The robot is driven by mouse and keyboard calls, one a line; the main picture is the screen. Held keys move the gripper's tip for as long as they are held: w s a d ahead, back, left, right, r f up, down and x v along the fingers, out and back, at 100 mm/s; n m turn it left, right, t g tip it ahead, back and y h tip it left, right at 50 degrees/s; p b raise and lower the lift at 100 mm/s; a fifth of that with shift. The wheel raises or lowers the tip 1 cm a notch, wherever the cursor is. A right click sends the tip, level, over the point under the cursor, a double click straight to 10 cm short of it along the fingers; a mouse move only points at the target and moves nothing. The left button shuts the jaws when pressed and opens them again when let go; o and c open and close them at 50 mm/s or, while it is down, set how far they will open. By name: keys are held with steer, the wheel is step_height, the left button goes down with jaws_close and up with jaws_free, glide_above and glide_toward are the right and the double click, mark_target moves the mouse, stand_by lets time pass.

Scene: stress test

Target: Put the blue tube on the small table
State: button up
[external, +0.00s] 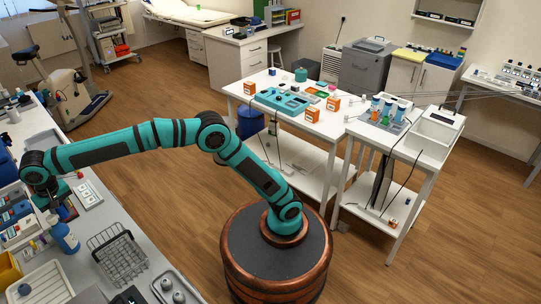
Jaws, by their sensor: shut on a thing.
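My gripper (60,204) is at the far left, low over the long grey bench, and shut. A small dark blue thing (63,212) shows at its fingertips; it looks like the blue tube, but it is too small and partly hidden to make out well. The small white table (369,130) stands at the right, far from my gripper on the other side of my base. A rack with several blue-topped tubes (387,108) and a white open box (437,130) stand on it. Part of its top near the front left edge is bare.
A blue bottle (65,236), a wire basket (120,258) and boxes crowd the bench (110,218) around my gripper. A larger white table (325,124) with a teal tray (283,102) and orange boxes adjoins the small table. The wooden floor between bench and tables is mostly clear.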

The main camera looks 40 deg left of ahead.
mark_target(64, 213)
steer(key=shift+f, duration=4.15)
steer(key=shift+f, duration=0.15)
steer(key=o, duration=0.9)
steer(key=shift+o, duration=0.2)
steer(key=r, duration=0.4)
steer(key=d+r, duration=0.1)
steer(key=r, duration=0.7)
steer(key=shift+w+d+r, duration=0.15)
steer(key=shift+d, duration=0.05)
